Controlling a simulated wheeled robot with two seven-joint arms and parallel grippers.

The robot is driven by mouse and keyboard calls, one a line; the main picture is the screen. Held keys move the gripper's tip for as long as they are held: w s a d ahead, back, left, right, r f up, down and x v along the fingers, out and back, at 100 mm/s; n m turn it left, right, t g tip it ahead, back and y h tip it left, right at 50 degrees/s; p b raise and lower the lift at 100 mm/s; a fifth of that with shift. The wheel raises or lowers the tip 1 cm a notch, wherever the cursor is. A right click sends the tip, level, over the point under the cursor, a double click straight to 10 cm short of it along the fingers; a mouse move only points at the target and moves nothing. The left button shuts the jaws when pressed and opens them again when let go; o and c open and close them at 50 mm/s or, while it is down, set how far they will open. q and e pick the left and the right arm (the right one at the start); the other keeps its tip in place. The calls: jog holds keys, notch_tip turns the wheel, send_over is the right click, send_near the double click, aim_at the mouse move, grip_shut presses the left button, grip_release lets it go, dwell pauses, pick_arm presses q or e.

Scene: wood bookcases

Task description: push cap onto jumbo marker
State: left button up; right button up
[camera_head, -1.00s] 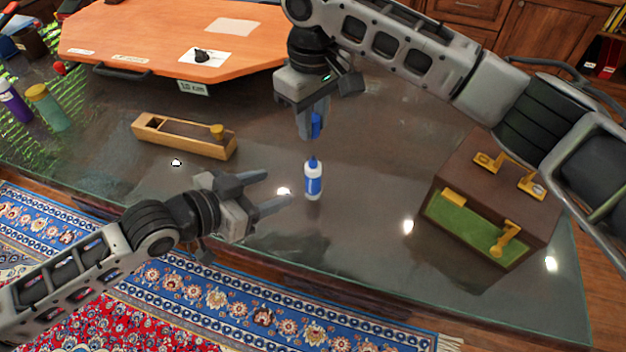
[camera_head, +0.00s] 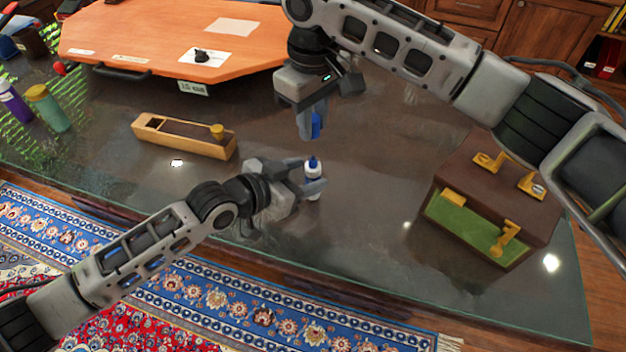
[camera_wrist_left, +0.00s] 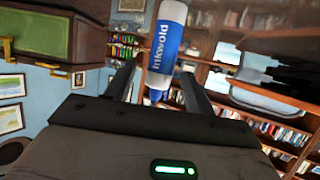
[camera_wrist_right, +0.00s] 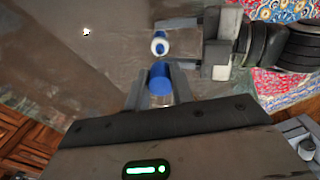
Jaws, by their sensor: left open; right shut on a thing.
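The jumbo marker (camera_head: 312,169) stands upright on the dark glossy table, white with a blue band and a blue tip facing up. My left gripper (camera_head: 310,178) is open, with its fingers on either side of the marker. In the right wrist view the cap (camera_wrist_right: 160,80) sits between the fingertips, with the marker (camera_wrist_right: 159,44) beyond.
A wooden tray-like block (camera_head: 185,137) lies left of the marker. A brown and green box with brass fittings (camera_head: 490,205) stands at the right. An orange board (camera_head: 160,35) lies at the back. Purple and green-yellow bottles (camera_head: 47,107) stand far left. The table between is clear.

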aim_at(313, 158)
pick_arm(q)
jog(key=shift+x, duration=1.4)
grip_shut()
pick_arm(e)
jog(key=shift+d+f, duration=0.1)
jog(key=shift+f, duration=2.4)
jog(key=shift+s+f, duration=0.1)
jog(key=shift+f, duration=0.8)
jog(key=shift+f, duration=0.65)
jog(key=o, duration=1)
jog(key=shift+o, duration=0.2)
jog(key=shift+r, duration=0.15)
